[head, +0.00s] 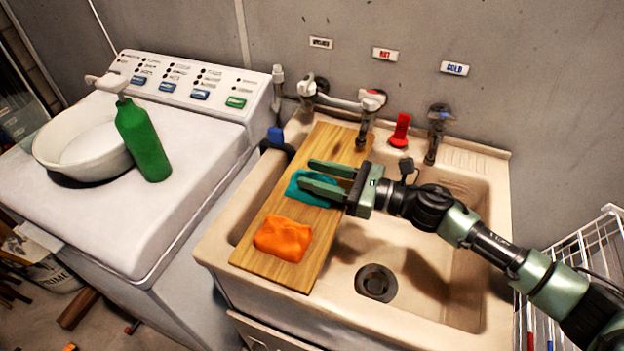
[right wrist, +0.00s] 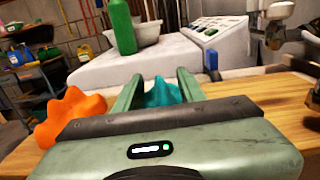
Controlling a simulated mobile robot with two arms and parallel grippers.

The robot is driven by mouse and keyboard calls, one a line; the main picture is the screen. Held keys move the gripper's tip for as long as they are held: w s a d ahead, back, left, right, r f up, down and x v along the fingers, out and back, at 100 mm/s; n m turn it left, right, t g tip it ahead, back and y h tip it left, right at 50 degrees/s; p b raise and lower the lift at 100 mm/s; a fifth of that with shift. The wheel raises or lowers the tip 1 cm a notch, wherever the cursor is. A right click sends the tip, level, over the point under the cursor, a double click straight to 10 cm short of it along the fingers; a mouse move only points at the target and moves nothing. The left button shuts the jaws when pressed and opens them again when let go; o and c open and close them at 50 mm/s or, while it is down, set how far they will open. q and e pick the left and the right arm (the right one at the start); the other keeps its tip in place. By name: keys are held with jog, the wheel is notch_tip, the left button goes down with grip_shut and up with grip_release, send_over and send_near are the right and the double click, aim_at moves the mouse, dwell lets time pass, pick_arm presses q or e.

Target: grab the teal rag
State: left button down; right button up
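The teal rag (head: 313,188) lies crumpled on a wooden board (head: 275,265) set across the sink. My right gripper (head: 318,176) is at the rag, with its two fingers apart. In the right wrist view the rag (right wrist: 165,93) shows between the open fingers (right wrist: 158,90), toward their far ends. Part of the rag is hidden by the fingers in the head view. I cannot tell whether the fingers touch it. My left gripper is not in view.
An orange rag (head: 283,239) lies on the board, nearer the front. A washer (head: 120,225) to the left carries a white basin (head: 85,150) and a green bottle (head: 143,140). Taps (head: 368,110) stand behind the sink (head: 420,310); a white wire rack (head: 590,250) is at right.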

jog(key=shift+w+a, duration=0.15)
jog(key=shift+a, duration=0.35)
grip_shut()
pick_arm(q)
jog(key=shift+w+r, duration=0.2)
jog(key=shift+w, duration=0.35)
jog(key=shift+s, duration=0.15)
